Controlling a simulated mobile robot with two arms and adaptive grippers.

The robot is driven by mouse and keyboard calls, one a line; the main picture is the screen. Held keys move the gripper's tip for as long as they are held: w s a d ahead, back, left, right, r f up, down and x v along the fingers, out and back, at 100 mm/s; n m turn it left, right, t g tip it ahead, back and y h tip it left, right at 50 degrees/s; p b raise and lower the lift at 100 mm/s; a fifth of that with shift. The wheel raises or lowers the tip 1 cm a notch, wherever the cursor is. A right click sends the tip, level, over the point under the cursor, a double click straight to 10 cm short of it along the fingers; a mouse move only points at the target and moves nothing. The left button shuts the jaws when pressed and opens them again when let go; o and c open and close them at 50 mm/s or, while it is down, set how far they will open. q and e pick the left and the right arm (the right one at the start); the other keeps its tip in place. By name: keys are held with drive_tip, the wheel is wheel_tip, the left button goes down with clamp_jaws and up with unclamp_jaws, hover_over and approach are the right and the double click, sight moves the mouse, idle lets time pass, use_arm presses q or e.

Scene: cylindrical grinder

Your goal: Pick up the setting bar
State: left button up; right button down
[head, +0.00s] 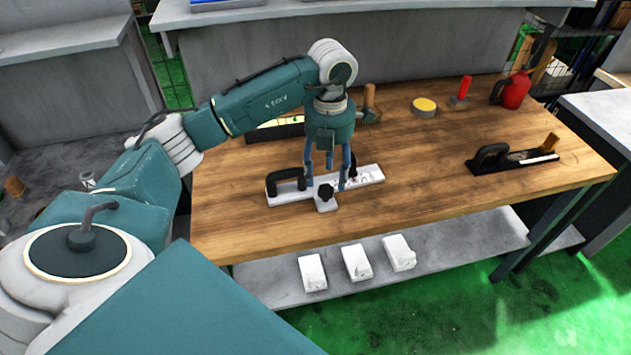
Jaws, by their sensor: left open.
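The setting bar appears to be the pale flat bar (291,197) lying on the wooden table (430,150), with a black handle at its left end, a dark knob on a short cross piece and markings along its right part. My left gripper (328,184) points down over the middle of the bar, its fingers open and spread. The fingers hide part of the bar, and I cannot tell whether they touch it. My right gripper is not in view.
Behind my left arm lies a long dark tool (275,131). At the back are a yellow-topped round tin (424,107), a red-handled tool (462,93) and a red can (514,91). A black plane-like tool (512,159) lies right. White boxes (356,262) sit on the lower shelf.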

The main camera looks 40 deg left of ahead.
sight(327, 187)
use_arm(q)
wheel_tip(327, 187, down, 6)
drive_tip(key=shift+r+p, duration=0.2)
drive_tip(key=shift+p, duration=0.95)
drive_tip(key=shift+f, duration=0.2)
clamp_jaws()
drive_tip(key=shift+r, duration=0.15)
